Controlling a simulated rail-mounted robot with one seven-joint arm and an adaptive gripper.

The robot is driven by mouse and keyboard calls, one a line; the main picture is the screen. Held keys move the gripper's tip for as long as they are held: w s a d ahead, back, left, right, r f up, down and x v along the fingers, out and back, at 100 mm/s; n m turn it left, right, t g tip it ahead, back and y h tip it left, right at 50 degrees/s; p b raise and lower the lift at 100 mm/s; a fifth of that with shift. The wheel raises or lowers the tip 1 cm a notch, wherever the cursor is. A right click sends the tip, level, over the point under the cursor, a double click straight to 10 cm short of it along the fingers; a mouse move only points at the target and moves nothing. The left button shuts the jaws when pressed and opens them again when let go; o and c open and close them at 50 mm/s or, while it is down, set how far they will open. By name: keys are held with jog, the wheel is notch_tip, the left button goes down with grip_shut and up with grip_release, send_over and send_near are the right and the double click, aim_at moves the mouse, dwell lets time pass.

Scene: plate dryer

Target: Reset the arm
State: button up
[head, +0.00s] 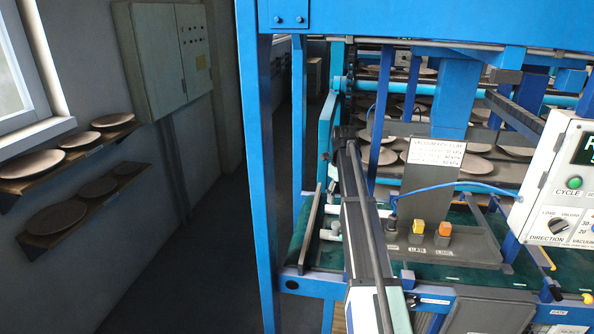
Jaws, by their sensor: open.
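I cannot make out my gripper anywhere in the head view. A long dark and pale beam (364,215) runs from the bottom centre up into the blue-framed machine. I cannot tell whether it is part of my arm or of the machine. No jaws and no held thing can be made out.
The blue frame (263,170) of the dryer stands at centre. A panel with yellow and orange buttons (418,227) sits over a green deck (465,272). A control box (562,190) is at right. Shelves with plates (66,207) line the left wall. The floor (215,265) between is clear.

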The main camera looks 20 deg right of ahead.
jog(key=s+a+f+n+t+p, duration=0.1)
jog(key=s+a+f+n+p, duration=0.1)
jog(key=s+a+f+n, duration=0.2)
jog(key=s+a+f+n+t+p, duration=0.1)
jog(key=s+a+f+n+p, duration=0.2)
jog(key=a+f+n, duration=0.5)
jog(key=s+a+f+n+t+p, duration=0.1)
jog(key=s+a+f+n+p, duration=0.1)
jog(key=s+a+f+n, duration=0.4)
notch_tip(320, 180, down, 2)
jog(key=shift+f+n, duration=0.1)
jog(key=shift+n, duration=2.8)
jog(key=s+a+f+n+g+b, duration=0.3)
jog(key=s+f, duration=1)
jog(key=s, duration=0.3)
jog(key=s+a+f+n+g+b, duration=0.2)
jog(key=s+a+f+n+g, duration=0.15)
jog(key=s+f, duration=1.05)
jog(key=s+f+n+g+b, duration=0.2)
jog(key=s+f+g, duration=0.1)
jog(key=s, duration=1.3)
jog(key=shift+s+f, duration=0.35)
jog(key=shift+f, duration=0.05)
jog(key=shift+o, duration=0.2)
